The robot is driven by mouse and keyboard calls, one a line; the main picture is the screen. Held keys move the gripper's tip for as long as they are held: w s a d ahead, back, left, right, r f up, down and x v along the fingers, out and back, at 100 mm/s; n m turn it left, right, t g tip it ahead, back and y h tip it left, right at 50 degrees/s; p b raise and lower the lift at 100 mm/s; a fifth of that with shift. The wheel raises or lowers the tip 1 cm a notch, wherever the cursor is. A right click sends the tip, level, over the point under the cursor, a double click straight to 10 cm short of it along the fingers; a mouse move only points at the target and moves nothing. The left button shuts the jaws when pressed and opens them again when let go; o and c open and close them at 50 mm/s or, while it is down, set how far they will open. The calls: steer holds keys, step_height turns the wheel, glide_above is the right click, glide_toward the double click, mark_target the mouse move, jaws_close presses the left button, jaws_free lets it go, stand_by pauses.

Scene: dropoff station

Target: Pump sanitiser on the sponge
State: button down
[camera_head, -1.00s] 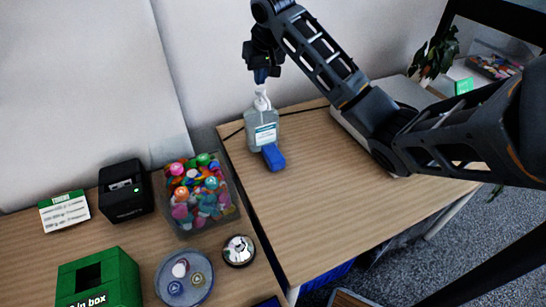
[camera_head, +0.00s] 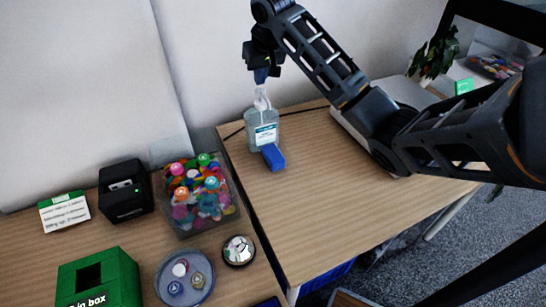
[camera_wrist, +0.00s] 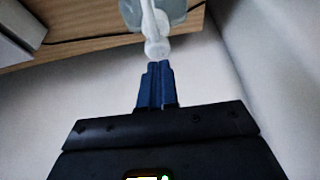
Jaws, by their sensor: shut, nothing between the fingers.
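A clear sanitiser bottle (camera_head: 262,128) with a white pump and a labelled front stands upright near the back left corner of the right-hand table. A blue sponge (camera_head: 273,157) lies on the table right in front of the bottle. My gripper (camera_head: 261,76) is shut and points down just above the pump head. In the wrist view the blue fingertips (camera_wrist: 157,72) are together and empty, at the white pump head (camera_wrist: 157,48). I cannot tell whether they touch it. The sponge is out of sight in the wrist view.
The right-hand table (camera_head: 330,190) is clear in front of the sponge. On the left table are a bin of colourful items (camera_head: 228,212), a black box (camera_head: 125,192), a green box (camera_head: 125,275), a round dish (camera_head: 205,293) and a bell (camera_head: 238,251). A wall stands close behind.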

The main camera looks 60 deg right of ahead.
mark_target(260, 89)
steer(key=shift+f, duration=0.2)
stand_by(0.4)
steer(key=shift+f+b, duration=0.6)
steer(key=shift+f, duration=0.75)
steer(key=shift+r, duration=0.1)
steer(key=shift+r+p, duration=1.35)
steer(key=shift+r, duration=0.05)
steer(key=shift+r, duration=0.1)
step_height(260, 89, up, 6)
steer(key=p, duration=0.4)
steer(key=shift+p, duration=0.4)
steer(key=shift+s, duration=0.1)
